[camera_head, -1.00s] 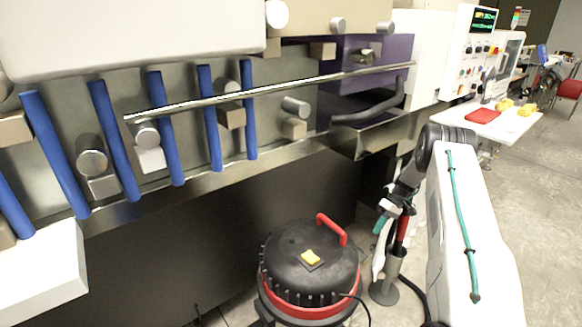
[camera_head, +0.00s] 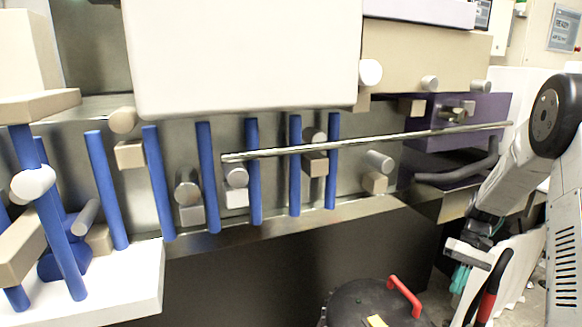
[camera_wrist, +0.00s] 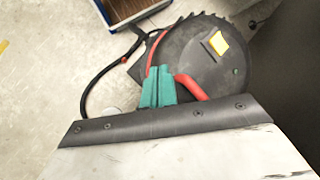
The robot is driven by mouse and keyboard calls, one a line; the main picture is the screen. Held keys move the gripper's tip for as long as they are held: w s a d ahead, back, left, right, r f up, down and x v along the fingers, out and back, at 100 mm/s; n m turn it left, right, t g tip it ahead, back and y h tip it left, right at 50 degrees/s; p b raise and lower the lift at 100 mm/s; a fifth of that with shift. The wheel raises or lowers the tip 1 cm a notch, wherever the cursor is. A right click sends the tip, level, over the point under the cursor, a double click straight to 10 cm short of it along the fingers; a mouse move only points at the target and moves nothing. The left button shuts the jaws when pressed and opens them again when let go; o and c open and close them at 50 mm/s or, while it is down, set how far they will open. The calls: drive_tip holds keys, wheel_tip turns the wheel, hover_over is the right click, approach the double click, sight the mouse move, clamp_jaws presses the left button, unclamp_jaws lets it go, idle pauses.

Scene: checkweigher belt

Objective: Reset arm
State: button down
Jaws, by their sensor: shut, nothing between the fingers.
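My gripper (camera_wrist: 158,88) shows in the wrist view with its two teal fingers close together and nothing between them. It points down over the floor, in front of the black drum-shaped vacuum (camera_wrist: 205,62) with a red handle. In the head view my gripper (camera_head: 460,278) hangs low at the right, below my bent arm. It is left of a red-and-black hose part (camera_head: 490,290) and right of the vacuum (camera_head: 370,305). The fingertips are small there and partly hidden.
The checkweigher machine with blue bars (camera_head: 208,180) and a long metal rail (camera_head: 370,143) fills the left and middle. A white block (camera_head: 125,285) juts out at lower left. A dark cable (camera_wrist: 92,95) curves across the pale floor (camera_wrist: 50,60), which is open at left.

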drive_tip(key=s+a+r+h, duration=0.3)
drive_tip(key=s+a+r, duration=0.75)
drive_tip(key=r, duration=0.35)
drive_tip(key=s+a+r+n+t+h, duration=0.1)
drive_tip(key=s+a+r, duration=0.3)
drive_tip(key=s, duration=0.4)
drive_tip(key=s+a+r+n+t, duration=0.1)
drive_tip(key=s+a+r+t, duration=0.3)
drive_tip(key=s+a, duration=0.3)
drive_tip(key=shift+s+n+t+h, duration=0.3)
drive_tip(key=shift+s+n+h, duration=0.1)
drive_tip(key=shift+s, duration=0.3)
drive_tip(key=shift+a, duration=0.1)
